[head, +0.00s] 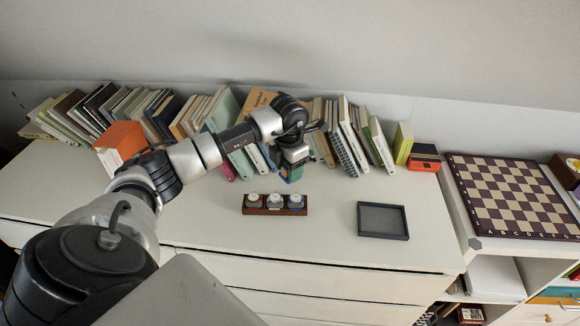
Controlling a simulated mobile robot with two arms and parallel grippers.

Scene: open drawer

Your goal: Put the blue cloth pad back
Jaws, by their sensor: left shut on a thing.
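My left gripper (293,162) reaches over the white dresser top, in front of the row of books, and points down. It is shut on a small blue-green piece (292,174), which appears to be the blue cloth pad. The gripper hides most of it, and I cannot tell whether it touches the dresser top. A shallow dark grey tray (404,238) lies empty on the dresser, to the right of and nearer than the gripper. My right gripper is not in view.
A brown wooden holder (276,211) with three white-topped items stands just in front of the gripper. Books (357,141) line the wall behind. An orange box (120,140) is left; a chessboard (510,192) lies right. The dresser top (335,205) between holder and tray is clear.

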